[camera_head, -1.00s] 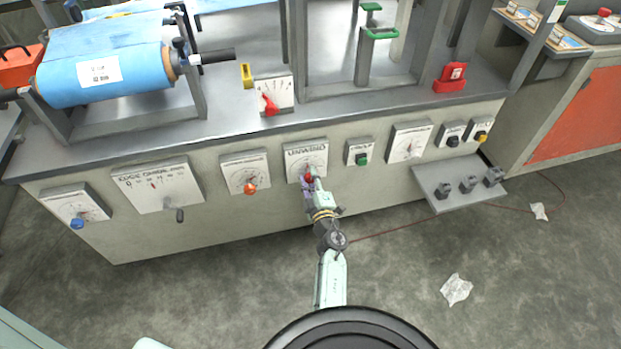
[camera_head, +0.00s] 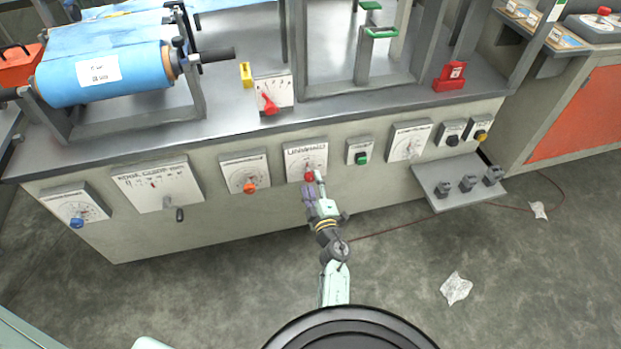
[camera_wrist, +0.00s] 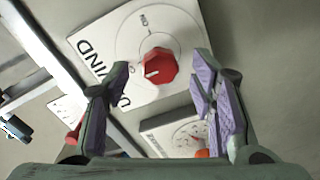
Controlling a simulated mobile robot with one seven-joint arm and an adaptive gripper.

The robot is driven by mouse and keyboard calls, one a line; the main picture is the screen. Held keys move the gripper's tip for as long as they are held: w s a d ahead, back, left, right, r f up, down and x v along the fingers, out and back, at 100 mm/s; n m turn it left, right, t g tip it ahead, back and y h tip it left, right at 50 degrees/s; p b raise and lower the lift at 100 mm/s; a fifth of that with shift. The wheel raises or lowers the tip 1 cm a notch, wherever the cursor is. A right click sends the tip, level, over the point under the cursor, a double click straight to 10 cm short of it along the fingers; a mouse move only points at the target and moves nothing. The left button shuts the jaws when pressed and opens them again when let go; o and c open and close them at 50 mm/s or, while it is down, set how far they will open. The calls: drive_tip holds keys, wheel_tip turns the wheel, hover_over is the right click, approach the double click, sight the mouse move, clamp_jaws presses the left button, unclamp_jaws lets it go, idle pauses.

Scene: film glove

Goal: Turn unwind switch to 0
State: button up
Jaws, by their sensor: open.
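The unwind switch is a white panel (camera_head: 293,152) with a round red knob (camera_head: 309,176), on the front of the grey machine. My gripper (camera_head: 313,187) is just in front of and below the knob in the head view. In the wrist view the panel (camera_wrist: 110,40) shows the large word ending "WIND" and a dial ring. The red knob (camera_wrist: 160,67) appears between my open purple-padded fingers (camera_wrist: 160,85), beyond their tips and apparently untouched. A white mark on the knob points to the lower left of that view. The small dial lettering is hard to read.
An orange-knobbed dial panel (camera_head: 238,164) is left of the unwind panel and a green-button box (camera_head: 360,151) is right. A small shelf (camera_head: 430,178) juts out farther right. The floor before the machine is mostly clear, with paper scraps (camera_head: 456,288) at right.

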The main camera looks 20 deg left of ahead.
drive_tip(key=v, duration=0.8)
drive_tip(key=shift+s+d, duration=0.3)
